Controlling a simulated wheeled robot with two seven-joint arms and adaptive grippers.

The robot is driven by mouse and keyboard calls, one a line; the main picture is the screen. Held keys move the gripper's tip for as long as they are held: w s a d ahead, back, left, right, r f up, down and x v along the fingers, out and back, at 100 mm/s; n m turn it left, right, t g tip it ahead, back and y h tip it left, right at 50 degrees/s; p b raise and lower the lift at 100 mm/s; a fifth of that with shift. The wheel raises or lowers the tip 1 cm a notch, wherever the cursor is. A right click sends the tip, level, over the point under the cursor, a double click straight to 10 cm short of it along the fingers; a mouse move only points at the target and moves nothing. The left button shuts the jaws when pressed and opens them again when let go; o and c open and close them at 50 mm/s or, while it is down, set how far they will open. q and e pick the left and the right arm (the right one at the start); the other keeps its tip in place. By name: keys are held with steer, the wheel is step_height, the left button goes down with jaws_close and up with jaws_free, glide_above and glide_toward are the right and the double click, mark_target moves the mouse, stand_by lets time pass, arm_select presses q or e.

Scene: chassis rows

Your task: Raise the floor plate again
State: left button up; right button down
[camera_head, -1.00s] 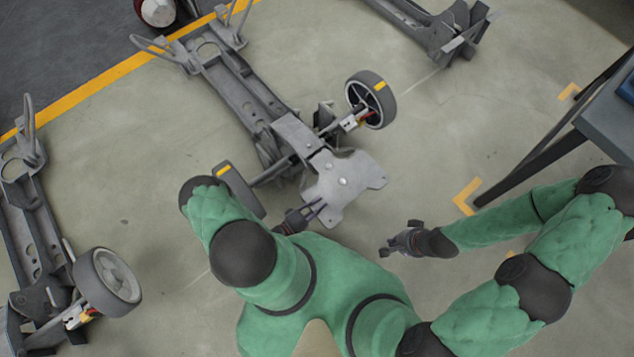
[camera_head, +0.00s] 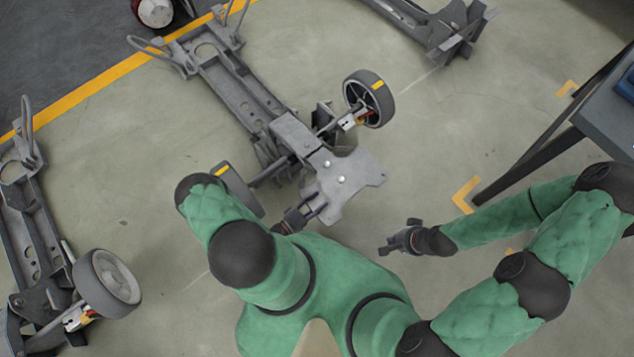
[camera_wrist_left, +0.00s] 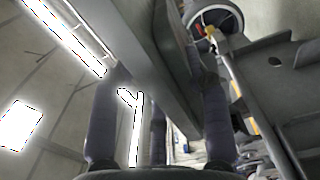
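The floor plate (camera_head: 352,178) is a flat grey sheet with bolt heads, at the near end of the middle chassis (camera_head: 240,92) in the head view. My left gripper (camera_head: 317,208) is at the plate's lower left edge. In the left wrist view its fingers (camera_wrist_left: 160,95) lie on both sides of the grey plate (camera_wrist_left: 150,45), with the tips appearing to touch it. My right gripper (camera_head: 390,246) hangs empty over the floor, right of and below the plate, apart from it. It is too small to tell how far its fingers are spread.
Wheels flank the middle chassis, one at right (camera_head: 369,98) and one at left (camera_head: 238,188). Another chassis (camera_head: 45,235) stands at far left, another (camera_head: 430,25) at the top. A dark table (camera_head: 605,120) is at right. Floor between plate and table is clear.

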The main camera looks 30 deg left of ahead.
arm_select(q)
steer(key=shift+s+a, duration=0.35)
steer(key=shift+s, duration=0.1)
steer(key=v, duration=1.1)
steer(key=shift+s+d, duration=0.1)
steer(key=shift+d, duration=0.05)
stand_by(0.5)
